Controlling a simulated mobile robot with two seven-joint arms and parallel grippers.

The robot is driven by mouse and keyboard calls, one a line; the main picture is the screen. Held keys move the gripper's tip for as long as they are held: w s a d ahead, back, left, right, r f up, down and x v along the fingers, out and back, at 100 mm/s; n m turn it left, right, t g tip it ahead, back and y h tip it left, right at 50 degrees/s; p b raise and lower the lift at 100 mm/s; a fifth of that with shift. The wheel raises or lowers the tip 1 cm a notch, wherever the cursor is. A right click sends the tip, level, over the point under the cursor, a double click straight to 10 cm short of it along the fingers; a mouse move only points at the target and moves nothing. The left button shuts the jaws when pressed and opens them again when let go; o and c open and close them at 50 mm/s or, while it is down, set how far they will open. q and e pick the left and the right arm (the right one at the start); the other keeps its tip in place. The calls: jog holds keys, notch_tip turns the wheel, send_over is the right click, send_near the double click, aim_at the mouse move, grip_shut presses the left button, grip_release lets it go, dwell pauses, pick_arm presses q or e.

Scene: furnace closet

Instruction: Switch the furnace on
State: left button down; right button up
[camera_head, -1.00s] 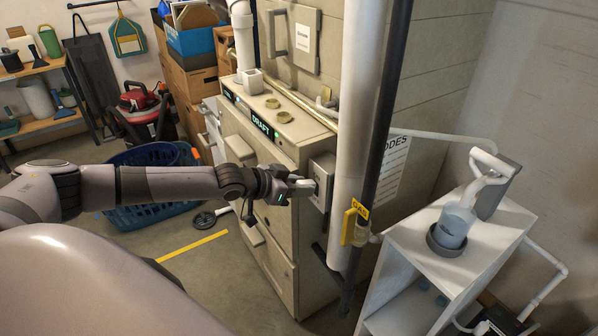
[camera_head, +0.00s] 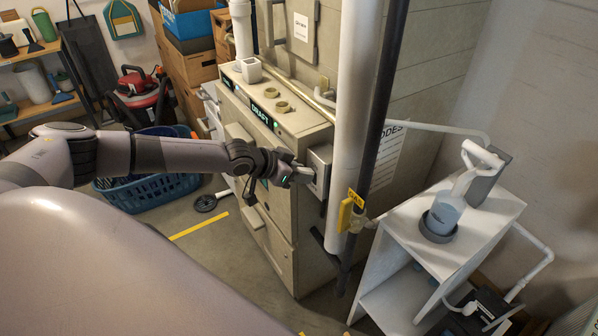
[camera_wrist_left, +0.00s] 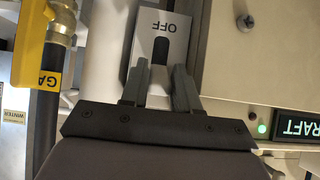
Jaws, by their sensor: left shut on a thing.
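The beige furnace (camera_head: 285,225) stands mid-picture in the head view. A grey switch box (camera_head: 321,160) is on its side, near the white pipe. In the left wrist view the switch box (camera_wrist_left: 146,38) carries the word OFF, upside down, and a dark slot. My left gripper (camera_head: 305,172) is at the front of the box. In the left wrist view the left gripper (camera_wrist_left: 161,78) has its fingers on both sides of a small grey piece below the slot, which looks like the switch lever. It is shut on this. The lever is partly hidden. My right gripper is not in view.
The lit DRAFT display (camera_head: 262,112) is on the furnace. A white pipe (camera_head: 354,120), a black pipe (camera_head: 384,110) and a yellow gas handle (camera_head: 346,214) stand close right of the box. A white shelf (camera_head: 410,250) is farther right; a blue basket (camera_head: 150,190) is behind my arm.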

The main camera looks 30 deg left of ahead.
pick_arm(q)
jog(key=c, duration=1.2)
grip_release()
jog(key=v, duration=0.7)
jog(key=shift+a+r, duration=0.1)
